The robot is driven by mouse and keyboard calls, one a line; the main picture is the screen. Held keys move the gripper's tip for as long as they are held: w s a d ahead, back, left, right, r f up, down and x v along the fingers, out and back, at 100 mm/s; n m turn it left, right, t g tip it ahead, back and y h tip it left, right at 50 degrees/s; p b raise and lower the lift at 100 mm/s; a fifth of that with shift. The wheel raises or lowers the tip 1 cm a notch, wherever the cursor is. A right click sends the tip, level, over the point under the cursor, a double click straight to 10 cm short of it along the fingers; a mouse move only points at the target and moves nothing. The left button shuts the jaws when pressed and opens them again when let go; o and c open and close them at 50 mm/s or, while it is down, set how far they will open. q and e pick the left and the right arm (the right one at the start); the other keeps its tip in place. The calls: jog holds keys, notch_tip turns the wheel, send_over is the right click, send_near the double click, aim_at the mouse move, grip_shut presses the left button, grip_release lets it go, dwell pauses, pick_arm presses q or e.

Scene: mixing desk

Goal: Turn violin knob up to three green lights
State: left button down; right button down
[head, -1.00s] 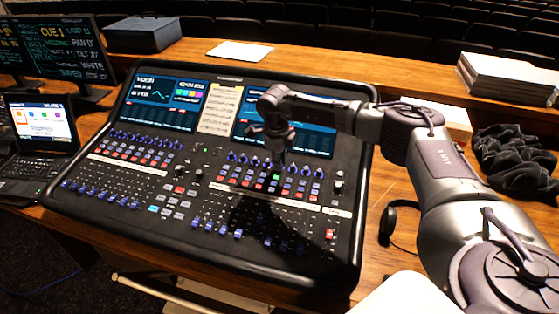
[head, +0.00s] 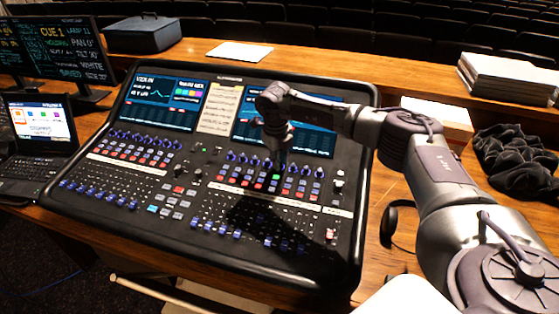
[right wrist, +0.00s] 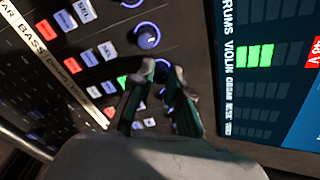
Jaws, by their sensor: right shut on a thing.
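The mixing desk (head: 345,250) stands on the wooden counter, with rows of blue-ringed knobs and coloured buttons. My right gripper (head: 281,160) points down at the upper knob row on its right half. In the right wrist view the gripper (right wrist: 166,73) is shut on a blue-ringed knob (right wrist: 168,99), which the fingers partly hide. A green-lit button (right wrist: 122,81) is beside the fingers. The desk's screen (right wrist: 270,105) shows a column labelled violin with three green lights (right wrist: 253,56) lit. My left gripper is not in view.
Neighbouring knobs (right wrist: 147,37) sit close to the fingers. A laptop (head: 40,135) and monitors (head: 70,50) stand at the left. A black cloth (head: 515,160), headphones (head: 390,222) and a stack of papers or books (head: 508,80) lie at the right.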

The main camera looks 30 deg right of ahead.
dwell(0.4)
jog(key=c, duration=1.1)
grip_release()
jog(key=shift+r, duration=0.1)
jog(key=r, duration=0.4)
jog(key=a+r, duration=0.1)
jog(key=r, duration=0.6)
jog(key=shift+s+a+r, duration=0.15)
jog(key=shift+s+r, duration=0.2)
jog(key=shift+r, duration=0.05)
jog(key=shift+f, duration=0.1)
